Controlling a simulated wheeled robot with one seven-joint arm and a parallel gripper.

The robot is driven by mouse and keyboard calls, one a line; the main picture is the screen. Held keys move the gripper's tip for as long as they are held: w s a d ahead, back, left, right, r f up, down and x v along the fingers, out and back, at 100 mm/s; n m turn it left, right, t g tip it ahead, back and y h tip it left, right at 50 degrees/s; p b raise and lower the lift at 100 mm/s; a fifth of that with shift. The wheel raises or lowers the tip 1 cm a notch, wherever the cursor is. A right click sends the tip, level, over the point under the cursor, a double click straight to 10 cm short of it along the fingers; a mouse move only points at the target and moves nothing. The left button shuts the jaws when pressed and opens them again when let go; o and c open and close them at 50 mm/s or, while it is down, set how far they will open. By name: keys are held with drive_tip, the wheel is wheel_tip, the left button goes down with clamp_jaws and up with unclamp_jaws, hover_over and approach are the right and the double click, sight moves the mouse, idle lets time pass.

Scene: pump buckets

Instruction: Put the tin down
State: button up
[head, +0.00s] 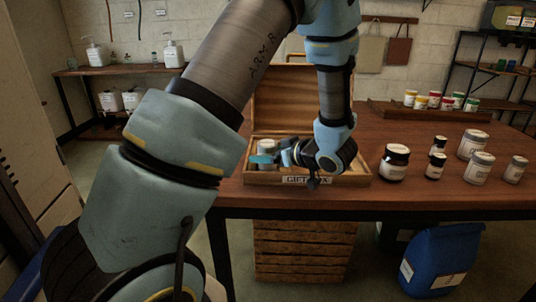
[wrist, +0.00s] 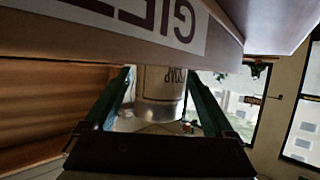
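The tin (head: 266,148) is a pale can with a grey metal end, at the left of the open wooden gift box (head: 318,181) on the table. My gripper (head: 263,159) reaches in sideways over the front of this box, with a teal finger showing at the tin. In the wrist view the tin (wrist: 160,88) stands between my two green fingers (wrist: 160,92), which look closed on its sides. The label on the tin appears upside down there. Whether the tin touches the box floor is hidden.
The box's raised lid (head: 290,100) stands behind my wrist. Several jars and cans, including a dark jar (head: 395,162), stand right of the box. A wooden rack (head: 425,113) with small coloured cans is at the back. Bare table (head: 375,140) lies between.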

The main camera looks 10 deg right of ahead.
drive_tip(key=shift+o, duration=0.4)
drive_tip(key=shift+r, duration=0.15)
drive_tip(key=shift+s+d+r, duration=0.1)
drive_tip(key=shift+s+d, duration=0.05)
drive_tip(key=v, duration=1.1)
drive_tip(key=shift+s+r, duration=0.15)
drive_tip(key=shift+s, duration=0.1)
drive_tip(key=shift+d, duration=0.1)
